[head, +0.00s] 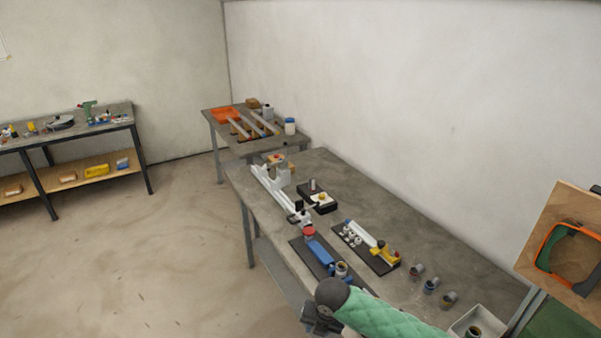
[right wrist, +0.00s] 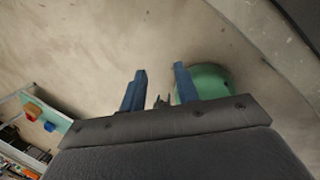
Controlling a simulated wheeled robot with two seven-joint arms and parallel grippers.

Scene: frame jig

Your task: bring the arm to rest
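My right gripper (right wrist: 160,88) shows in the right wrist view with its two blue fingers apart and nothing between them. Bare floor lies beyond the fingertips, and a green rounded shape shows behind the right-hand finger. In the head view a green-sleeved arm of mine comes in at the bottom, right of the middle. Its dark end is at the near left edge of the long workbench (head: 405,230), and its fingers cannot be made out. No arm comes in from the left in the head view.
Black trays (head: 366,247) with parts, several small cups (head: 431,285) and a pale bin (head: 460,327) are on the workbench. A wooden board (head: 540,235) with an orange-and-green frame stands at right. Another bench (head: 70,137) is at far left. The floor (head: 150,250) between is clear.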

